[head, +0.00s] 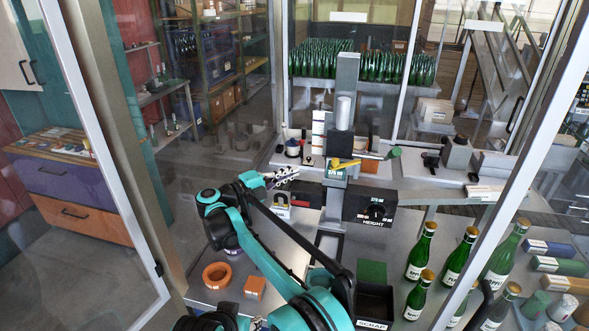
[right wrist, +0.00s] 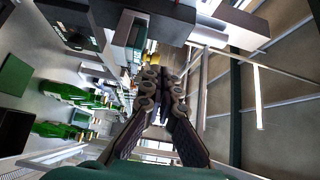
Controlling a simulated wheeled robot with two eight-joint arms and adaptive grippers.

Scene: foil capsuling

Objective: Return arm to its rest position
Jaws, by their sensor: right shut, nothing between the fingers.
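My right gripper (head: 286,176) is at the end of a teal and black arm that rises from the bottom of the head view and bends back at the left. Its fingers are shut and empty, left of the capsuling machine (head: 347,85) and above the bench. In the right wrist view the closed fingers (right wrist: 166,85) point away from the camera with nothing between them. The machine has a grey column, a yellow lever (head: 345,164) and a black height dial box (head: 377,210). My left gripper is not in view.
Several green bottles (head: 422,250) stand at the right of the bench. A black scrap bin (head: 374,303) is at the front. An orange ring (head: 217,275) and small orange block (head: 254,287) lie left. Framed glass panels (head: 535,160) flank the bench.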

